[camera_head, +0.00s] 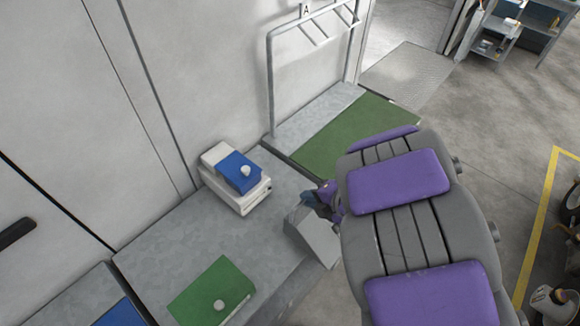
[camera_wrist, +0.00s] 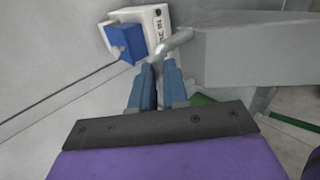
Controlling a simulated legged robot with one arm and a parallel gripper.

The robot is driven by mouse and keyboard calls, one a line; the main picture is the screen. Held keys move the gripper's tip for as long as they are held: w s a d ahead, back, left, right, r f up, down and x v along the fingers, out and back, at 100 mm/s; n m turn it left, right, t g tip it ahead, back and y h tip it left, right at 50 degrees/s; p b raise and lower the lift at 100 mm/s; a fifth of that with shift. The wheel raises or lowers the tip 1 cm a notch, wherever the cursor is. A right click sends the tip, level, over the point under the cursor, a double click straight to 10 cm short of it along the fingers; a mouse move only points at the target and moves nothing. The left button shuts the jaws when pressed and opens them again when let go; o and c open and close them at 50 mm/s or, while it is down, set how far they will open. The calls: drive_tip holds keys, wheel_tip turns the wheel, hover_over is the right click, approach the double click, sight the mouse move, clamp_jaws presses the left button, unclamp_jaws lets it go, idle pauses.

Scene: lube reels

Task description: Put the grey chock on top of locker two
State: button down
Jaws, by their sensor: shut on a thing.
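The grey chock (camera_head: 314,240) is a wedge-like block in the head view, at the right edge of a grey top. In the wrist view the chock (camera_wrist: 255,48) fills the upper right, with a pale bent handle. My gripper (camera_head: 309,200), with blue fingers, is shut on this handle; the fingers also show in the wrist view (camera_wrist: 158,78). I cannot tell whether the chock touches the top beneath it. The grey locker top (camera_head: 190,242) has no readable number, so I cannot tell which is locker two.
A white box (camera_head: 243,200) with a blue knobbed block (camera_head: 239,172) stands at the top's back. A green knobbed block (camera_head: 212,292) lies nearer. A rack marked A (camera_head: 270,80) and green mat (camera_head: 350,135) are behind. Bare top lies between the blocks.

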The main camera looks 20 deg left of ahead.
drive_tip(key=shift+w+d+r, duration=0.15)
drive_tip(key=shift+w+d, duration=0.3)
drive_tip(key=shift+w, duration=0.35)
drive_tip(key=w+a+f+p, duration=0.1)
drive_tip(key=w+a+f, duration=0.4)
drive_tip(key=w+a, duration=0.3)
drive_tip(key=shift+w, duration=0.35)
drive_tip(key=c, duration=1.4)
unclamp_jaws()
drive_tip(key=shift+d+r+p, duration=0.1)
drive_tip(key=shift+d+p, duration=0.2)
drive_tip(key=shift+c, duration=0.2)
drive_tip(key=o, duration=0.3)
drive_tip(key=shift+a, duration=0.85)
drive_tip(key=shift+d+f+p+v, duration=0.1)
drive_tip(key=shift+p+v, duration=0.45)
drive_tip(key=shift+v, duration=2.55)
drive_tip(key=shift+d+f+p+v, duration=0.15)
drive_tip(key=shift+p+v, duration=0.35)
drive_tip(key=shift+v, duration=2.6)
